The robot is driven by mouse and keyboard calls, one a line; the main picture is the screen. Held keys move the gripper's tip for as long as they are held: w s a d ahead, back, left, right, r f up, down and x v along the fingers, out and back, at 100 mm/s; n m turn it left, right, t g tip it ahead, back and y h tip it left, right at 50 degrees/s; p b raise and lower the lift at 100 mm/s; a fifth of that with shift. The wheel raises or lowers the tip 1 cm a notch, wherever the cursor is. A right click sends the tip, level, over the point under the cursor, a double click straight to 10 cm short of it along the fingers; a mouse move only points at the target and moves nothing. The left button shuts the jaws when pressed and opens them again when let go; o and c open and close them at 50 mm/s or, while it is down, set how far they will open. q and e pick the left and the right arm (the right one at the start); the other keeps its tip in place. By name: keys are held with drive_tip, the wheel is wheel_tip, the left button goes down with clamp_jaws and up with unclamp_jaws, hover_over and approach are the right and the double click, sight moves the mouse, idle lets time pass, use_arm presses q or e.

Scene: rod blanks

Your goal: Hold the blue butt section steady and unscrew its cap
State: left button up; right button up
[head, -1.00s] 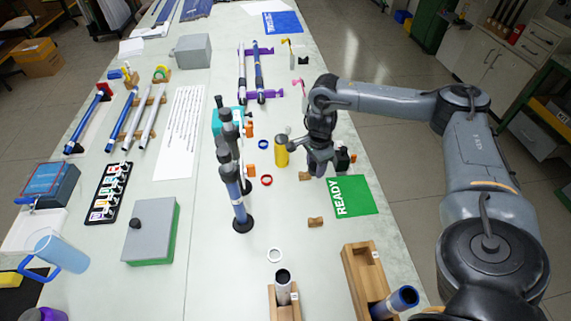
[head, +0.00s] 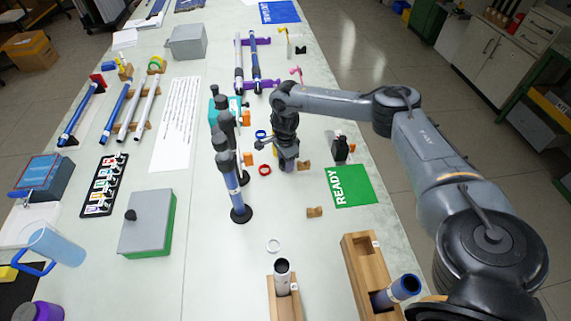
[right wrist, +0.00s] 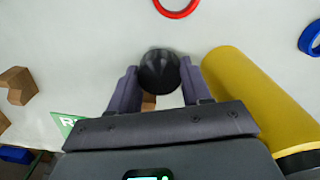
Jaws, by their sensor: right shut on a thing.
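My right gripper (head: 287,165) is low over the table, left of the green READY mat (head: 352,186). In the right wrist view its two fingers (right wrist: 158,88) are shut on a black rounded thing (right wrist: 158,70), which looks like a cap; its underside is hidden. A blue tube (head: 402,288) with a dark end leans in a wooden cradle (head: 362,265) at the lower right. Another blue section with a dark top (head: 233,185) stands upright on a black base. I cannot tell which is the butt section. My left gripper does not show.
A yellow can (right wrist: 255,100) stands close beside the right finger. A red ring (head: 265,170) and a blue ring (head: 261,134) lie nearby. Wooden blocks (head: 314,212), a white ring (head: 273,245) and a second cradle (head: 284,300) are nearer.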

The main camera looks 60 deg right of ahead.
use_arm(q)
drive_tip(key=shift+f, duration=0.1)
use_arm(e)
drive_tip(key=shift+f, duration=0.7)
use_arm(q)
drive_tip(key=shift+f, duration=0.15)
use_arm(e)
drive_tip(key=shift+f, duration=0.15)
drive_tip(key=o, duration=1.2)
